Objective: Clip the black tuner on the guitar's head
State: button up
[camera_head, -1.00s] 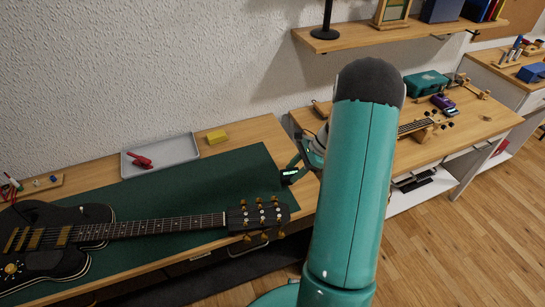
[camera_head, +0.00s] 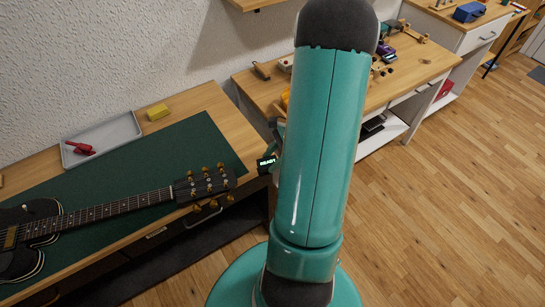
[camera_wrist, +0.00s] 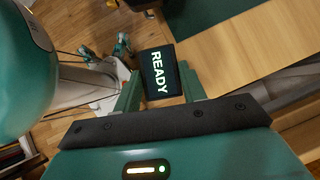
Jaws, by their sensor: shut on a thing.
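The black tuner (camera_wrist: 160,72) shows a lit READY screen in the wrist view. My gripper (camera_wrist: 160,90) is shut on it, with a green finger on each side. In the head view the tuner (camera_head: 266,164) is held near the right end of the bench, right of the guitar's head and apart from it. The guitar's head (camera_head: 204,185) is dark with gold tuning pegs and points right. The black guitar (camera_head: 110,210) lies on the green mat (camera_head: 150,150). My arm hides most of my gripper in the head view.
A grey tray (camera_head: 103,138) with a red tool (camera_head: 80,148) and a yellow block (camera_head: 158,112) lie behind the guitar. A second bench (camera_head: 425,70) stands to the right. Wooden floor (camera_head: 450,200) is open at the right.

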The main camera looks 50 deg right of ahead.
jog(key=shift+w+a, duration=0.5)
jog(key=shift+a, duration=0.35)
jog(key=shift+w+a, duration=0.5)
jog(key=shift+a, duration=0.3)
jog(key=shift+w+a, duration=0.5)
jog(key=shift+a, duration=0.35)
jog(key=shift+w+a, duration=0.6)
jog(key=shift+a, duration=0.35)
jog(key=shift+w+a, duration=0.55)
jog(key=shift+a, duration=0.4)
jog(key=o, duration=1)
jog(key=shift+o, duration=0.2)
jog(key=shift+d+r, duration=0.1)
jog(key=shift+v, duration=2.45)
jog(key=v, duration=1.3)
jog(key=shift+s+d+r, duration=0.15)
jog(key=shift+d+r, duration=0.05)
jog(key=shift+r, duration=0.1)
